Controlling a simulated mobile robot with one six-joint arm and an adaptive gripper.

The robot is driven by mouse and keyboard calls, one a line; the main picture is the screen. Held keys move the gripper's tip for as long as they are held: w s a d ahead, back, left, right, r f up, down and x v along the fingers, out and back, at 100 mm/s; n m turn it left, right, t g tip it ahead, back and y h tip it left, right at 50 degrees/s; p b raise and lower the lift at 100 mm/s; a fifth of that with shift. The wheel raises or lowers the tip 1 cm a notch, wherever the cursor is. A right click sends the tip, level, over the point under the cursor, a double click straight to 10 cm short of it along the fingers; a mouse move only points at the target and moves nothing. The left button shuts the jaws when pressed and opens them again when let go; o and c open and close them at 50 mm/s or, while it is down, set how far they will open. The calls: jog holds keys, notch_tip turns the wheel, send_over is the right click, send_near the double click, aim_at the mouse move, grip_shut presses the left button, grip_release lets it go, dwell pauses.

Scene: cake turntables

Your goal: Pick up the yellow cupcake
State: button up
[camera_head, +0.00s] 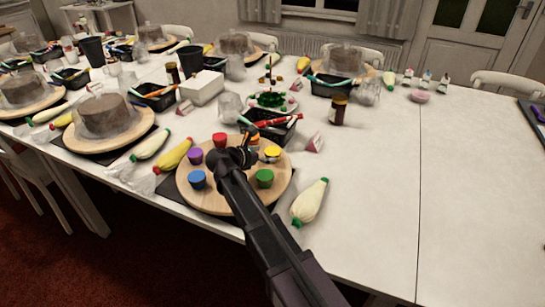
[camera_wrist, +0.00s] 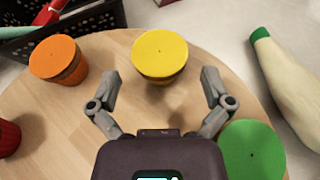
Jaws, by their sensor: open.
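The yellow cupcake (camera_wrist: 160,55) stands upright on the round wooden turntable (camera_wrist: 109,61), just beyond my open fingertips in the wrist view. In the head view the yellow cupcake (camera_head: 272,153) is at the turntable's back right, beside my gripper (camera_head: 237,155). My gripper (camera_wrist: 160,88) is open and empty, its two fingers spread to either side of the space before the cupcake. The cupcake touches neither finger as far as I can see. My arm hides part of the turntable (camera_head: 204,207) in the head view.
An orange cupcake (camera_wrist: 58,60) stands left of the yellow one, a green cupcake (camera_wrist: 252,150) near my right finger, and a red cupcake (camera_wrist: 8,138) at the left edge. A piping bag (camera_wrist: 287,80) lies to the right. A black basket (camera_wrist: 85,22) stands behind.

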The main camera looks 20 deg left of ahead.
aim_at(269, 153)
jog(key=shift+b+x, duration=0.6)
jog(key=shift+x, duration=1.35)
jog(key=c, duration=1)
